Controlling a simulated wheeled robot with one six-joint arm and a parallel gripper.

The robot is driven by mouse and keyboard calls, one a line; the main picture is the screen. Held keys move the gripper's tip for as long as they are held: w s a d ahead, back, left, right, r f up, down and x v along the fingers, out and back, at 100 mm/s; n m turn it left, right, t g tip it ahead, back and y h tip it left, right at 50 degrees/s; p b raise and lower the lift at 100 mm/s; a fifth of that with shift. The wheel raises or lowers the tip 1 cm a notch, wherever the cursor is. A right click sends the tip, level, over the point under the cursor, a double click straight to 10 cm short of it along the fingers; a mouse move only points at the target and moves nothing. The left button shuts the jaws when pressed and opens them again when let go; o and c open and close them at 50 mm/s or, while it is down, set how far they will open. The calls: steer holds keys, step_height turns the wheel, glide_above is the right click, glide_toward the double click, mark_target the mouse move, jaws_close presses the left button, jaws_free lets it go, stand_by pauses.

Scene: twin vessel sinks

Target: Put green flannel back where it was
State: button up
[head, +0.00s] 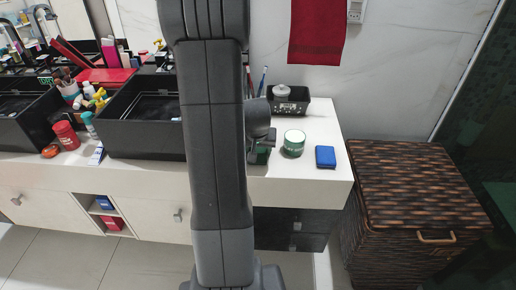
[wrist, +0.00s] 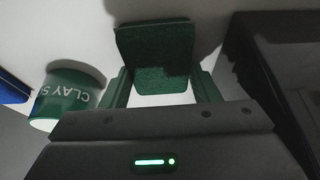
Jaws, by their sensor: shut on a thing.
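The green flannel (wrist: 155,55) is a folded dark green cloth between the fingers of my gripper (wrist: 163,88) in the wrist view. My gripper is shut on it. In the head view my gripper (head: 262,146) is low over the right part of the white counter, partly hidden behind my arm. A bit of the flannel (head: 263,156) shows there, just left of a green and white jar. I cannot tell whether the flannel touches the counter.
The green clay jar (head: 294,144) stands close to the right, also in the wrist view (wrist: 70,95), with a blue box (head: 325,157) beyond it. A black vessel sink (head: 140,140) is left. A red towel (head: 317,35) hangs above. A wicker hamper (head: 410,185) stands right.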

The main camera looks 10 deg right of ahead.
steer(key=o, duration=1)
steer(key=shift+f, duration=0.15)
steer(key=shift+o, duration=0.2)
steer(key=shift+s+r, duration=0.15)
steer(key=shift+r, duration=0.55)
steer(key=p+v, duration=0.1)
steer(key=v, duration=1)
steer(key=shift+p, duration=0.35)
steer(key=shift+s+a, duration=0.1)
